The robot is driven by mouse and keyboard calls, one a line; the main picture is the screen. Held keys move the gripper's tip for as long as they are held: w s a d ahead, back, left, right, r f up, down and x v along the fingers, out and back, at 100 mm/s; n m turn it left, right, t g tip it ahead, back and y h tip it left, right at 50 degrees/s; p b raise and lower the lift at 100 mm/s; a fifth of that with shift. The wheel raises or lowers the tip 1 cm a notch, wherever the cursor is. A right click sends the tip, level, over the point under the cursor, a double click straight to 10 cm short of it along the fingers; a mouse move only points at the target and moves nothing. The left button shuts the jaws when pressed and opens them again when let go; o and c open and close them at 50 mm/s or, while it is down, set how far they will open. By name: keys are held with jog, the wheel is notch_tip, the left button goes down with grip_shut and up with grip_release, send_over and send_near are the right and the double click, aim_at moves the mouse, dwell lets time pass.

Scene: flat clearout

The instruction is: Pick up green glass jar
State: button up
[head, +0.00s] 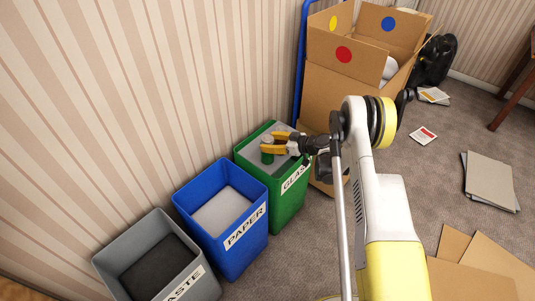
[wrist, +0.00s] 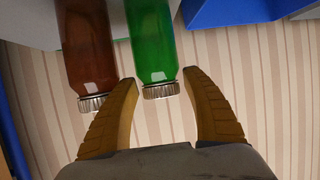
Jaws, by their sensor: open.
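The green glass jar (wrist: 152,45) has a metal lid and shows between my gripper's two fingertips in the wrist view. In the head view a small part of the jar (head: 267,158) shows inside the green GLASS bin (head: 288,209), below the fingers. My gripper (wrist: 160,78) is open, with one yellow finger on each side of the lid end. The left finger is close to the lid; I cannot tell whether it touches. In the head view my gripper (head: 276,143) is over the bin's opening.
The blue PAPER bin (head: 239,247) and the grey WASTE bin (head: 205,290) stand left of the green bin along the striped wall. An open cardboard box (head: 325,95) is behind. Grey folders (head: 489,180) and flat cardboard (head: 470,280) lie on the carpet at right.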

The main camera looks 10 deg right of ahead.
jog(key=shift+w+a+f, duration=0.2)
jog(key=shift+w+a, duration=0.2)
jog(key=shift+w, duration=0.05)
jog(key=shift+s, duration=0.1)
jog(key=c, duration=1.2)
